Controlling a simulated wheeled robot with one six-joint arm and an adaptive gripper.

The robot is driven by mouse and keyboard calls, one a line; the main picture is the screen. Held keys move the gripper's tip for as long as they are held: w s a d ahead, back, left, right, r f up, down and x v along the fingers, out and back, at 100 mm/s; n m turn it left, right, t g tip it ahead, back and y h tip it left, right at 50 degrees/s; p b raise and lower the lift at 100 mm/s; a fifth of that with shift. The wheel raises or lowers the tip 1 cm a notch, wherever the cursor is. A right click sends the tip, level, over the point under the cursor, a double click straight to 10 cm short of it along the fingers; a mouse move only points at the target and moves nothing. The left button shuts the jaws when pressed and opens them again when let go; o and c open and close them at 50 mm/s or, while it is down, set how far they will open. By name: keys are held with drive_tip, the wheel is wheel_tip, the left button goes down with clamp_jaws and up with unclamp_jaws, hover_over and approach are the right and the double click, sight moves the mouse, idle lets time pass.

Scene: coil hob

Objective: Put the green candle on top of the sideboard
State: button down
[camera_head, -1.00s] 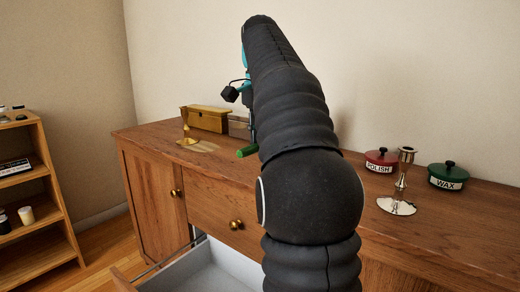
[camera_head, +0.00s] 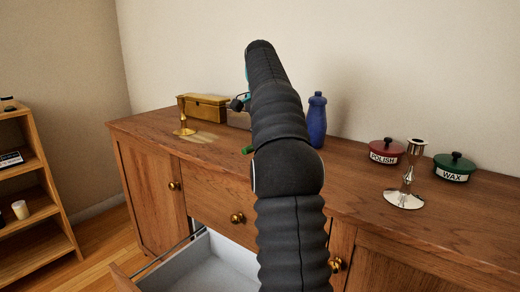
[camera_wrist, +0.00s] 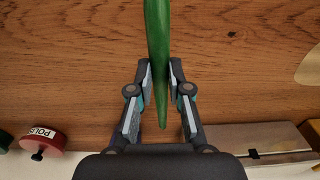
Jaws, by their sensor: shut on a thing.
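The green candle (camera_wrist: 158,60) is long and tapered, and runs up and down the wrist view between my gripper's fingers. My gripper (camera_wrist: 160,76) is shut on it, above bare wood of the sideboard top (camera_wrist: 245,80). In the head view only a short end of the candle (camera_head: 248,150) shows left of my arm, which hides the gripper. I cannot tell whether the candle touches the wood. The sideboard (camera_head: 153,190) is brown wood with brass knobs.
A brass candlestick (camera_head: 184,128) and gilded box (camera_head: 207,109) stand at left. A blue bottle (camera_head: 317,120), red POLISH pot (camera_head: 385,152), silver candlestick (camera_head: 406,185) and green WAX pot (camera_head: 453,168) stand at right. A drawer (camera_head: 215,262) is open below. A shelf (camera_head: 35,200) stands far left.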

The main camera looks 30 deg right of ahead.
drive_tip(key=shift+s+f, duration=0.1)
drive_tip(key=shift+f, duration=1.7)
drive_tip(key=shift+f, duration=0.15)
drive_tip(key=c, duration=1.1)
unclamp_jaws()
